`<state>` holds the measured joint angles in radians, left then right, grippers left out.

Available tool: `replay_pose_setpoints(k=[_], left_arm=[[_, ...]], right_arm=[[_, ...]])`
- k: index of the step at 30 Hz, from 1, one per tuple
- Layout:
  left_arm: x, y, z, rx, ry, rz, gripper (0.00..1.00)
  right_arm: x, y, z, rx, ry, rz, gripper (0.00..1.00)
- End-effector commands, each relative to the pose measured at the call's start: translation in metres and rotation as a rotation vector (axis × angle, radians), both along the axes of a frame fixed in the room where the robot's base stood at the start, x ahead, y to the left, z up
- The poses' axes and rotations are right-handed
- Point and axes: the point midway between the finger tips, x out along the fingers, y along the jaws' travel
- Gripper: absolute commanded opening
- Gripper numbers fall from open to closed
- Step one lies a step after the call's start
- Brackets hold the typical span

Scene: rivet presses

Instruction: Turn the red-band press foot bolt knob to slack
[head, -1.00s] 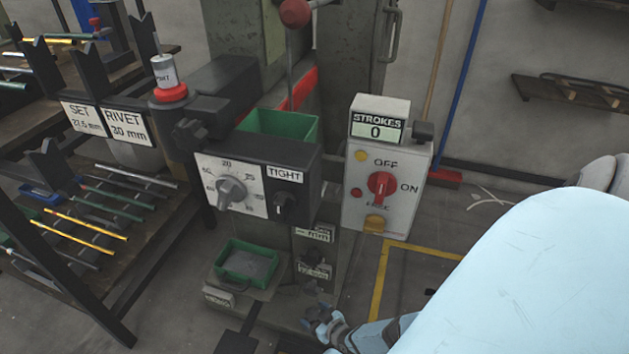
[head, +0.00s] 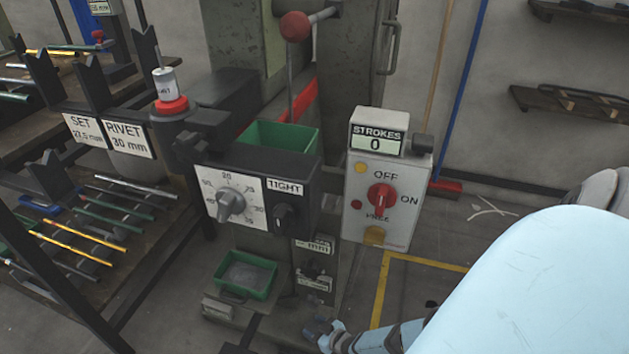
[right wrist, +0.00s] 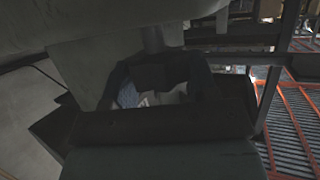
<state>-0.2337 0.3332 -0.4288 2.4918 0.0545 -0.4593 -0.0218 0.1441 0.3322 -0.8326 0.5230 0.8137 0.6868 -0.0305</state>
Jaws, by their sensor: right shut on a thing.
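The press with the red band (head: 304,98) stands in the middle of the head view. My right gripper (head: 316,331) is low at the press foot, at the bottom of that view, small and partly behind my own pale blue arm. In the right wrist view its dark fingers (right wrist: 158,92) are shut around a small, dim thing, which I take to be the foot bolt knob. The knob's shape and pointer cannot be made out. A black knob (head: 285,216) under a TIGHT label is on the front panel, beside the large grey dial (head: 231,205). My left gripper is not in view.
A control box (head: 386,190) with a red switch and a STROKES counter reading 0 is right of the press. A green tray (head: 246,274) sits low at its front. A rod rack (head: 84,222) is at the left. Yellow-lined floor (head: 425,262) lies to the right.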

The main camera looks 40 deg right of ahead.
Motion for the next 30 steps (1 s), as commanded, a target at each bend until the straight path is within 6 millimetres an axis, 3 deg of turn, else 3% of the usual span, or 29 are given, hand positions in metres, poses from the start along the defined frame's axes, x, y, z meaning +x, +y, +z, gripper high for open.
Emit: replay_pose_setpoints(k=[12,30], left_arm=[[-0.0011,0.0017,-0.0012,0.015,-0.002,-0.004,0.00],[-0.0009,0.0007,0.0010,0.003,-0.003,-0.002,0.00]], right_arm=[[0.0001,-0.0028,-0.0005,-0.002,0.003,0.294,0.30],[-0.0005,-0.0027,-0.0008,0.000,0.003,0.433,0.30]])
